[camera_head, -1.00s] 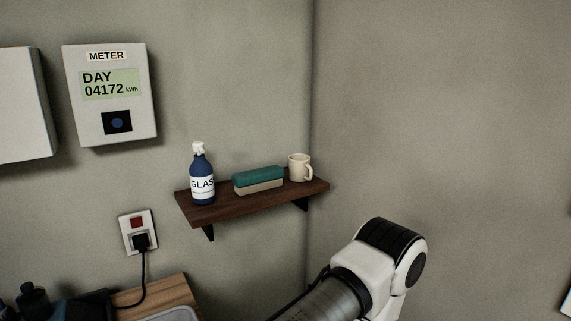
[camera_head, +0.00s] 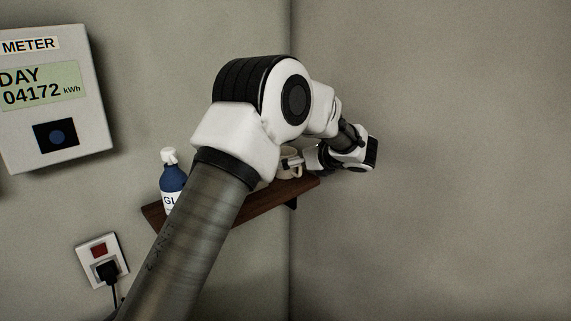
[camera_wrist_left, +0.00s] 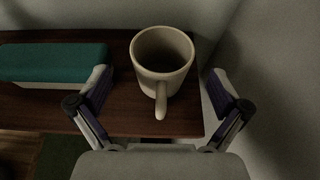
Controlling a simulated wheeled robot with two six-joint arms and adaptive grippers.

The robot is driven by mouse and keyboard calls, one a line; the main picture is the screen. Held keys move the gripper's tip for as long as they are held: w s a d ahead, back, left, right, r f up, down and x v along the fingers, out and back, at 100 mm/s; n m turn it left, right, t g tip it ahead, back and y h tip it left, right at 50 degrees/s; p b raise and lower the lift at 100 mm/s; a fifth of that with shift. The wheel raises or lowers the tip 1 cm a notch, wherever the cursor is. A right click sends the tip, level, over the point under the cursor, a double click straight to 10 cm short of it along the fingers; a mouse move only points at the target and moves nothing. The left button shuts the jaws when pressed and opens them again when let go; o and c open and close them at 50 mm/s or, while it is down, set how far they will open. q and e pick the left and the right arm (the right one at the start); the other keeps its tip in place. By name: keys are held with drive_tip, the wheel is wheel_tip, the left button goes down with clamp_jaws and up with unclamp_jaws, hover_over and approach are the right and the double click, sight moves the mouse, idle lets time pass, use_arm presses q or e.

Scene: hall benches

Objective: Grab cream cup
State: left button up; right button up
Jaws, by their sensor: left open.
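The cream cup (camera_wrist_left: 161,62) stands upright on the dark wooden shelf near its right end, its handle facing my left gripper. In the head view only a part of the cup (camera_head: 293,167) shows behind my left arm. My left gripper (camera_wrist_left: 159,82) is open, with one finger on each side of the cup in the left wrist view. I see a gap between each finger and the cup. In the head view most of the gripper is hidden by my wrist. My right gripper is not in view.
The shelf (camera_wrist_left: 118,112) also holds a teal and cream block (camera_wrist_left: 55,64) left of the cup and a blue spray bottle (camera_head: 172,182). The wall (camera_wrist_left: 255,70) is close on the right. A meter (camera_head: 52,98) and a socket (camera_head: 102,262) are on the left wall.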

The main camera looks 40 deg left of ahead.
sight(286, 152)
use_arm(q)
drive_tip(key=x, duration=0.3)
drive_tip(key=shift+w+a+f+p, duration=0.15)
drive_tip(key=shift+a+p, duration=0.1)
drive_tip(key=shift+p, duration=0.05)
drive_tip(key=shift+d, duration=0.15)
drive_tip(key=c, duration=1.2)
